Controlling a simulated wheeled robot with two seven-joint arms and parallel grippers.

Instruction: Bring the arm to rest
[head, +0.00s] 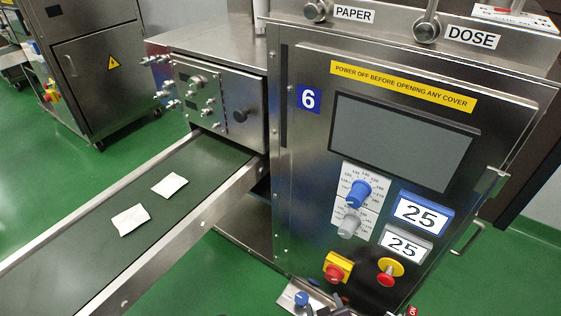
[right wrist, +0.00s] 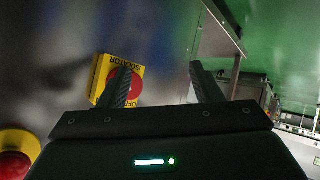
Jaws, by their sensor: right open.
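My right gripper (head: 322,310) shows at the bottom edge of the head view, low in front of the machine's front panel, and is mostly cut off there. In the right wrist view its two black fingers (right wrist: 163,68) stand wide apart with nothing between them. The yellow and red isolator switch (right wrist: 122,82) appears behind the left finger; I cannot tell how close it is. The same isolator (head: 337,268) is low on the panel in the head view. My left gripper is not in view.
The red emergency stop (head: 390,271) is right of the isolator. Blue (head: 357,192) and grey (head: 349,225) knobs sit below the dark screen (head: 402,142). A conveyor (head: 75,237) at left carries two white teabags (head: 130,219) (head: 169,184). Green floor (head: 222,285) is free beside it.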

